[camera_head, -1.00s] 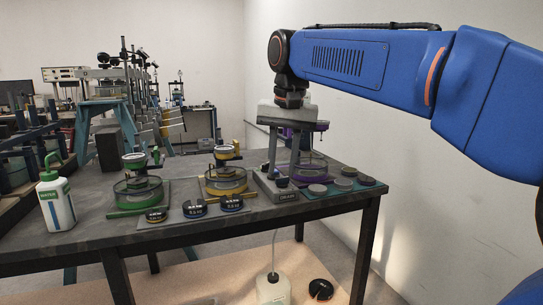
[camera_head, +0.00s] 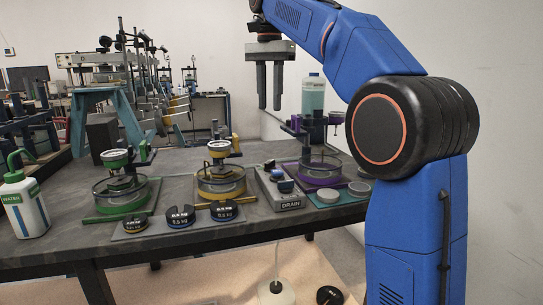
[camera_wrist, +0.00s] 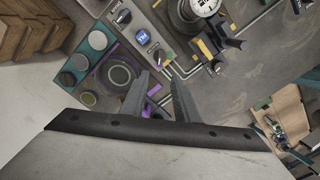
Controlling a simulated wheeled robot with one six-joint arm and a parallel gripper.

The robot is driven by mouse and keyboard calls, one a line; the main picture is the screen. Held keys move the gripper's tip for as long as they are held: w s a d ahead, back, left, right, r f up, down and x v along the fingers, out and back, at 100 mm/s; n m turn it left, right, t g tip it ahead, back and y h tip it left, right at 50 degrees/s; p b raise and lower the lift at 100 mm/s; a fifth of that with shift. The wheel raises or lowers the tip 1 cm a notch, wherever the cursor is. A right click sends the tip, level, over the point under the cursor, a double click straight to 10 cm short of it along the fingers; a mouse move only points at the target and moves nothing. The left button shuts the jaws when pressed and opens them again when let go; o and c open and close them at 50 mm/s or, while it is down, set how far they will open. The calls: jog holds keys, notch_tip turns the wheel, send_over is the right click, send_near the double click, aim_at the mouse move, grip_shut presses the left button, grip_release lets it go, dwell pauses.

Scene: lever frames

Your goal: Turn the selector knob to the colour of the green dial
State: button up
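My gripper (camera_head: 270,104) hangs fingers-down above the back of the bench; its two fingers are apart with nothing between them. It also shows in the wrist view (camera_wrist: 156,98). The green device (camera_head: 124,196) with a round dial (camera_head: 115,157) stands at the left. My gripper touches none of them.
A yellow-ringed device (camera_head: 220,184) and a purple-ringed device (camera_head: 321,172) flank the box. Several dark weights (camera_head: 181,216) lie along the front edge. A water bottle (camera_head: 24,205) stands at left and a clear teal container (camera_head: 313,95) at the back right.

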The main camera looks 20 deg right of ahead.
aim_at(270, 162)
notch_tip(270, 162, down, 17)
jog(key=shift+r, duration=0.1)
dwell(0.5)
grip_shut()
